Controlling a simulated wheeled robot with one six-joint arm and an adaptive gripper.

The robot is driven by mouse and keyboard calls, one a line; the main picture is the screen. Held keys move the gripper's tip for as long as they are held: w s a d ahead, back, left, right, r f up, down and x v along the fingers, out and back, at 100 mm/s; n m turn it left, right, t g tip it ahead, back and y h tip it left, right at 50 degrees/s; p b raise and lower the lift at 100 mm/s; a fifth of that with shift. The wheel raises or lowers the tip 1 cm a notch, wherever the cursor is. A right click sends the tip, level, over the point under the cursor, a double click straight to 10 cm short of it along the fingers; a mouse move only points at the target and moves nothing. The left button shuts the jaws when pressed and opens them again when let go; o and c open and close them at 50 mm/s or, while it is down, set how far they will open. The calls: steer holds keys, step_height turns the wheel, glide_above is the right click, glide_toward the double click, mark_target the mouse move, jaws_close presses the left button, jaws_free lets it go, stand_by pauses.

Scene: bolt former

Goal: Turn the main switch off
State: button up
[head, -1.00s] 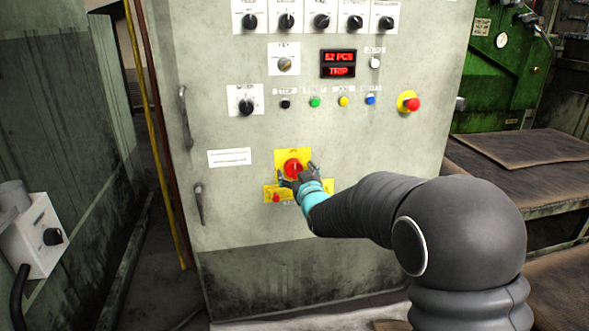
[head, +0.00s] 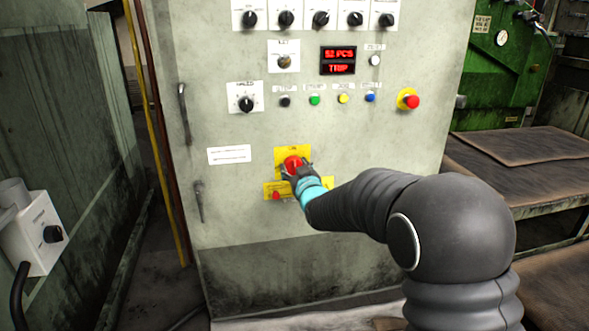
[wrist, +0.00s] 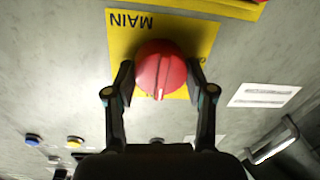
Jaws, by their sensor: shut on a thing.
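The main switch is a red round knob (head: 292,163) on a yellow plate (head: 280,153) low on the grey cabinet's front. In the wrist view the red knob (wrist: 160,70) has a raised grip bar with a white mark at its lower end, and the yellow plate (wrist: 125,45) reads MAIN upside down. My gripper (head: 296,172) is at the knob, its fingers on either side of it; they also show in the wrist view (wrist: 160,80). It is shut on the knob. In the head view my fingers hide the knob's lower right part.
Above are a red display (head: 338,61) reading 52 PCS and TRIP, a row of coloured buttons, and a red emergency button (head: 409,100) on yellow. A small red part (head: 276,196) sits on a yellow strip just below the switch. A cabinet handle (head: 184,114) is at left.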

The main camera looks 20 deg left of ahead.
steer(key=shift+f+b, duration=0.1)
steer(key=shift+b, duration=0.2)
steer(key=n+b, duration=0.3)
steer(key=b, duration=0.2)
steer(key=shift+f+n, duration=0.15)
steer(key=shift+n, duration=0.25)
steer(key=n+b, duration=0.4)
steer(key=shift+s+a+h, duration=0.1)
steer(key=shift+a+h, duration=0.05)
steer(key=shift+h, duration=0.15)
steer(key=n, duration=0.4)
steer(key=shift+r+n+h, duration=0.3)
steer(key=n+p, duration=0.1)
steer(key=n, duration=0.3)
steer(key=shift+a, duration=0.1)
steer(key=shift+n+p, duration=0.3)
steer(key=shift+n, duration=0.1)
steer(key=o, duration=1.2)
steer(key=shift+s+a, duration=0.1)
steer(key=shift+f, duration=0.1)
